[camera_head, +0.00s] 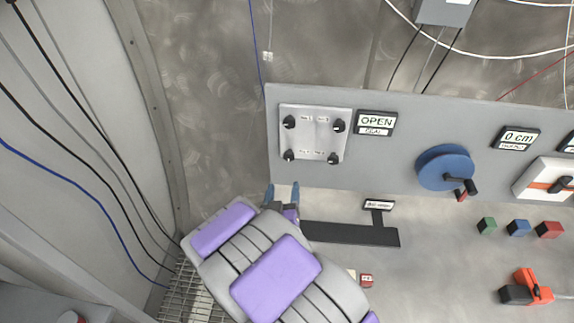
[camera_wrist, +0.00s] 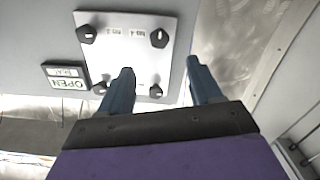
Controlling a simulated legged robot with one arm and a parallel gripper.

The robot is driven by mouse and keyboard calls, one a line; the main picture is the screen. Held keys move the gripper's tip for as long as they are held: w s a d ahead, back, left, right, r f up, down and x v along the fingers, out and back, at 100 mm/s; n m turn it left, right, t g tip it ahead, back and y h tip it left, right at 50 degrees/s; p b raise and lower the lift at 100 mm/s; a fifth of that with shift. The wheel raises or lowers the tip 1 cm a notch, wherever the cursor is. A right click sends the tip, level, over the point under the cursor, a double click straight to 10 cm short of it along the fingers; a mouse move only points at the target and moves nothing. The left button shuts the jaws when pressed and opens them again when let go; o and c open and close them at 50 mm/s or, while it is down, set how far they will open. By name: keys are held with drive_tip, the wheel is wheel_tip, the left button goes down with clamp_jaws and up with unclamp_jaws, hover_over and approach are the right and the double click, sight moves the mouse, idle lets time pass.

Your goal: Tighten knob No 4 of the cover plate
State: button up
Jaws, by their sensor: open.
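The cover plate (camera_head: 315,140) is a pale square with a dark knob near each corner, fixed on a grey panel. The small labels are hard to read. Knob No 4 seems to be the lower left knob (camera_head: 289,156) in the head view and the upper right knob (camera_wrist: 160,38) in the upside-down wrist view. My gripper (camera_head: 282,190) is open and empty, just below the plate's lower left corner. In the wrist view its blue fingers (camera_wrist: 160,67) point at the plate, with knob No 4 beyond the tips. Contact cannot be judged.
An OPEN sign (camera_head: 376,122) sits right of the plate. A blue wheel with a handle (camera_head: 445,167) is farther right. A dark flat bar (camera_head: 350,234) lies below the panel. Coloured blocks (camera_head: 518,228) and an orange-handled device (camera_head: 530,288) are at right. Cables run along the left wall.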

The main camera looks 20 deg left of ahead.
sight(288, 158)
drive_tip(key=b+x, duration=0.2)
drive_tip(key=x, duration=0.4)
drive_tip(key=b+x, duration=0.2)
drive_tip(key=x, duration=0.4)
drive_tip(key=shift+w+a+r, duration=0.1)
drive_tip(key=shift+w+r, duration=0.1)
drive_tip(key=shift+r, duration=0.05)
idle(0.5)
drive_tip(key=c, duration=1)
drive_tip(key=shift+c, duration=0.2)
